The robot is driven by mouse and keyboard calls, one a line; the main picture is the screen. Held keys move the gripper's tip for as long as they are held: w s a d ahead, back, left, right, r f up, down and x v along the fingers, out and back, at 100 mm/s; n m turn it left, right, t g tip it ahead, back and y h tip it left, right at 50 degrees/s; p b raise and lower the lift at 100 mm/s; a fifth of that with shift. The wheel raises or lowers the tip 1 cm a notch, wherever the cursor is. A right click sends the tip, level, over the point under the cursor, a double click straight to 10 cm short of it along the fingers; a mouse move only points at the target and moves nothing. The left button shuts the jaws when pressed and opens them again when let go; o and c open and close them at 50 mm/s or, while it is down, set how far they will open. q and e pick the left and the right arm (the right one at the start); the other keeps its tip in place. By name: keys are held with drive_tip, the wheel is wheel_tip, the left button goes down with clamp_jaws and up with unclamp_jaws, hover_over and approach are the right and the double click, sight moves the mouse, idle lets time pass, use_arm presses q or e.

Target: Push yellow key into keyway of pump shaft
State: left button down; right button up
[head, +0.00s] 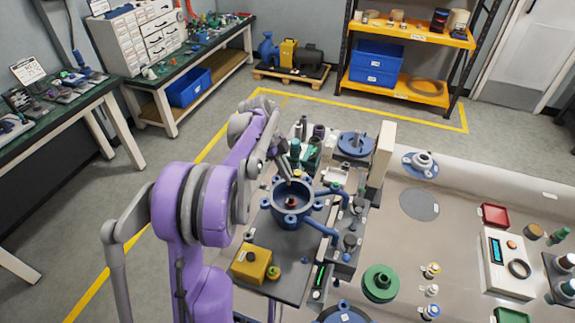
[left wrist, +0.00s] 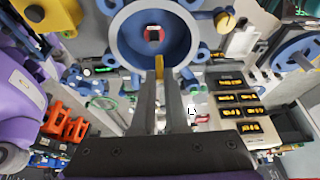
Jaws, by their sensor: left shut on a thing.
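The small yellow key (left wrist: 159,67) shows between the fingertips of my left gripper (left wrist: 159,82) in the left wrist view. The gripper is shut on it. The key's far end overlaps the near rim of the round blue pump housing (left wrist: 120,42) in that view. The key appears apart from the shaft. In the head view, my left gripper (head: 287,178) is over the far-left part of the blue housing (head: 278,199), and the shaft (head: 291,203) is inside it. The keyway cannot be made out.
A yellow block (head: 251,260) stands at the near left of the pump. A tall pale block (head: 382,153) and a blue disc (head: 356,144) stand behind. The bench right of the pump has some clear room.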

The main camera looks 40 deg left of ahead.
use_arm(q)
drive_tip(key=b, duration=0.2)
hover_over(291, 200)
drive_tip(key=a, duration=0.2)
drive_tip(key=shift+m, duration=0.3)
drive_tip(key=shift+w+f, duration=0.1)
drive_tip(key=shift+f, duration=1.9)
use_arm(e)
drive_tip(key=f, duration=0.1)
drive_tip(key=s+f, duration=0.1)
drive_tip(key=shift+s+f, duration=0.1)
drive_tip(key=shift+f, duration=0.3)
use_arm(q)
drive_tip(key=shift+f, duration=0.1)
drive_tip(key=shift+f, duration=0.65)
use_arm(e)
drive_tip(key=shift+s+f, duration=0.2)
drive_tip(key=shift+f, duration=0.35)
use_arm(q)
drive_tip(key=shift+f+b, duration=0.8)
drive_tip(key=shift+f, duration=0.15)
use_arm(e)
drive_tip(key=shift+s+f+g, duration=0.2)
drive_tip(key=shift+f+g, duration=0.1)
drive_tip(key=shift+f, duration=0.4)
use_arm(q)
drive_tip(key=c, duration=0.9)
unclamp_jaws()
